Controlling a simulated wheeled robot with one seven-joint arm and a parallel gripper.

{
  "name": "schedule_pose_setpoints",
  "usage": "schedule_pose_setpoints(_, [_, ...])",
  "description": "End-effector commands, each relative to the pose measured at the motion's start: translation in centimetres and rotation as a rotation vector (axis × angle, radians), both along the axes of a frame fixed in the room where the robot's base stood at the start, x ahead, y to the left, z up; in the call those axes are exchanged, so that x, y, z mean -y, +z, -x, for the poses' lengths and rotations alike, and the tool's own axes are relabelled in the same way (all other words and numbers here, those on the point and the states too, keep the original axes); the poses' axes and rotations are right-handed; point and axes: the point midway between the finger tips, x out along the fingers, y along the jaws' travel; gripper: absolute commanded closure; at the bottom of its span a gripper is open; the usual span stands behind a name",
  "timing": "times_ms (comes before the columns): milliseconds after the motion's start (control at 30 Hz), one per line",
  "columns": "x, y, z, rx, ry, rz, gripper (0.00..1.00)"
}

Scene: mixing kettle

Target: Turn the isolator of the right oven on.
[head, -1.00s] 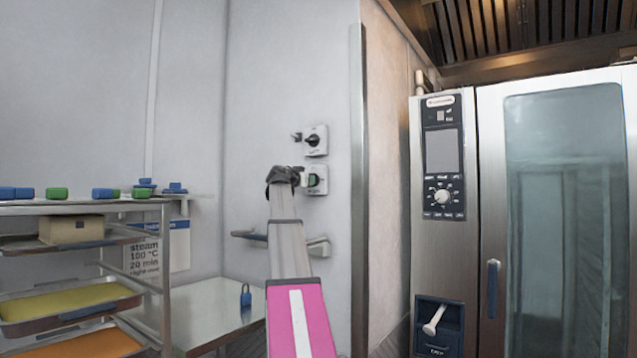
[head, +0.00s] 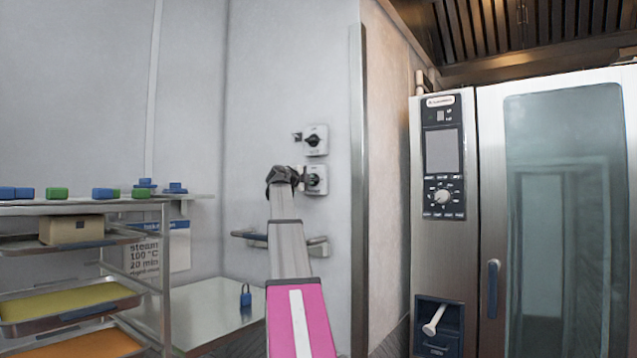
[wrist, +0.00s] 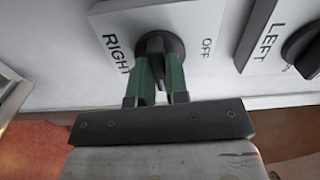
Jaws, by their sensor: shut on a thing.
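The right oven's isolator is a white box with a black knob (wrist: 158,46) and the words RIGHT and OFF in the wrist view. My gripper (wrist: 159,72) has its green fingers on both sides of the knob's grip bar and is shut on it. The bar runs between the fingers, with OFF printed to its right. In the head view, my gripper (head: 298,177) is at the lower wall isolator (head: 319,187), partly covering it. The other isolator (head: 316,149) sits just above; its LEFT label (wrist: 262,40) shows in the wrist view.
A tall oven (head: 443,265) with a glass door stands to the right, beyond a wall corner. A tray rack (head: 165,270) stands at the left. A low metal table (head: 195,310) with a blue padlock-like object (head: 246,296) lies below.

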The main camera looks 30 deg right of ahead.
Motion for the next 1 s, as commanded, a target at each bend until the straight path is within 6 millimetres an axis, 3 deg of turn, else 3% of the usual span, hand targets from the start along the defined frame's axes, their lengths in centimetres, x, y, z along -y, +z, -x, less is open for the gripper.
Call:
schedule_pose_setpoints(33, [0.0, -0.1, 0.0, 0.046, 0.000, -0.020, 1.00])
schedule_pose_setpoints(67, [0.0, -0.1, 0.0, 0.038, 0.000, -0.017, 0.75])
schedule_pose_setpoints(100, [0.0, -0.1, 0.0, 0.036, 0.000, -0.016, 0.62])
schedule_pose_setpoints(133, [0.0, -0.1, 0.0, 0.035, 0.000, -0.015, 0.55])
schedule_pose_setpoints(533, [-0.5, 0.0, 0.2, 0.033, 0.000, -0.015, 0.55])
schedule_pose_setpoints(1000, [-4.8, -0.1, 2.1, 0.032, 0.001, -0.014, 0.55])
